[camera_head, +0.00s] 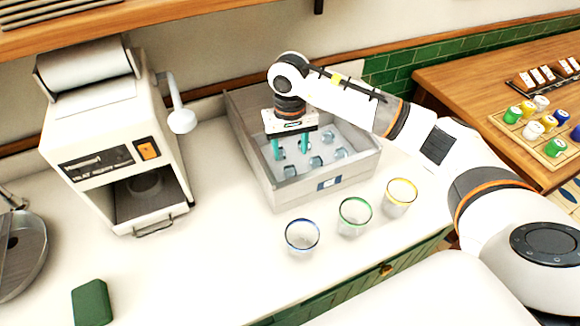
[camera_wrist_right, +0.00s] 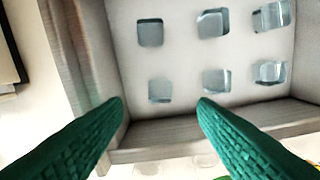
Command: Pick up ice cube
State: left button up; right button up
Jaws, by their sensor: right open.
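Several clear ice cubes, such as this one (camera_head: 315,163), lie apart in rows on the floor of a grey open-topped bin (camera_head: 322,187). My right gripper (camera_head: 291,156) points down into the bin from above, its green fingers apart and empty. In the right wrist view the two fingers (camera_wrist_right: 162,104) are spread wide, with a cube (camera_wrist_right: 160,90) showing beyond the gap between them. More cubes show there, including one at the upper left (camera_wrist_right: 150,33) and one at the middle right (camera_wrist_right: 215,80). The gripper hides part of the bin's far side. My left gripper is not in view.
Three glasses with blue (camera_head: 302,237), green (camera_head: 354,217) and yellow (camera_head: 399,197) rims stand in front of the bin. A white machine (camera_head: 115,150) with a lever is at the left. A green block (camera_head: 91,303) lies front left. Bin walls surround the cubes.

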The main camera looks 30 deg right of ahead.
aim_at(290, 168)
jog(key=shift+f, duration=0.65)
jog(key=shift+f+p, duration=0.3)
jog(key=shift+p, duration=0.25)
notch_tip(290, 168, down, 4)
jog(key=shift+s+r+p, duration=0.1)
jog(key=shift+r+p, duration=0.1)
jog(key=shift+p, duration=0.9)
jog(key=shift+f, duration=0.55)
jog(key=c, duration=1)
jog(key=shift+c, duration=0.2)
jog(key=shift+r, duration=0.15)
